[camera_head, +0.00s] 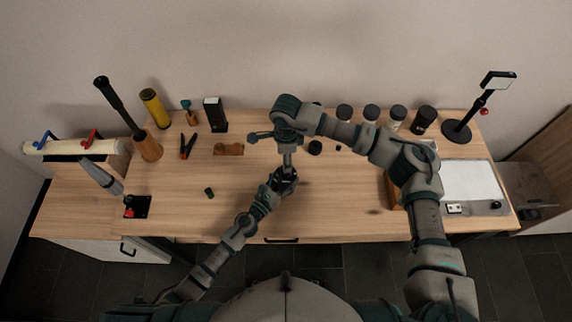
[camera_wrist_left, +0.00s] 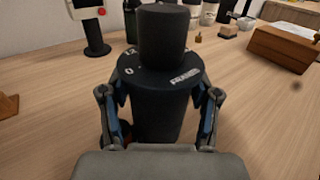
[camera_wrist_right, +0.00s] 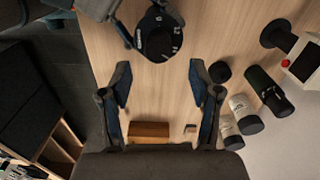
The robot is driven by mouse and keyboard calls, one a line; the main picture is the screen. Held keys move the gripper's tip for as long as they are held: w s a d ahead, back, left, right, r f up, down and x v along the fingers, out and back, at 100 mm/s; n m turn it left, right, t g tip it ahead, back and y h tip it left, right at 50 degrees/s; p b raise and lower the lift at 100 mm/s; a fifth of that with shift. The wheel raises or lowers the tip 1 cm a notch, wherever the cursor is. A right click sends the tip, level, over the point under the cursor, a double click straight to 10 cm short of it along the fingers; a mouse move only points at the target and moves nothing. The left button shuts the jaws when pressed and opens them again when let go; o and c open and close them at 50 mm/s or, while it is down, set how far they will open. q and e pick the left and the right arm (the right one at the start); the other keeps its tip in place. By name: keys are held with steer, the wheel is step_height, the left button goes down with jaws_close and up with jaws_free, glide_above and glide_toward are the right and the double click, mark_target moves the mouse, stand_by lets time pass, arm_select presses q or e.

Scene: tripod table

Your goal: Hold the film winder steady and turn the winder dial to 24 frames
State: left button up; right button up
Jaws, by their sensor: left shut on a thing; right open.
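The film winder (camera_wrist_left: 155,110) is a black upright cylinder with a narrower round dial (camera_wrist_left: 163,35) on top. White marks and a pale label show on its shoulder; I cannot read the dial's setting. My left gripper (camera_wrist_left: 158,100) is shut around the body, one finger on each side. In the head view, the winder (camera_head: 287,181) stands near the table's front middle, held by my left gripper (camera_head: 276,184). My right gripper (camera_wrist_right: 158,76) is open and empty. In the right wrist view, the winder (camera_wrist_right: 158,34) is beyond its fingertips, apart from them.
A row of jars (camera_head: 371,113) and a mirror stand (camera_head: 458,130) are at the back right. Tools and a wooden block (camera_head: 228,149) are at the back left.

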step_height(320, 180, up, 5)
steer(key=shift+r, duration=0.2)
arm_select(q)
steer(key=o, duration=1.5)
steer(key=shift+c, duration=0.2)
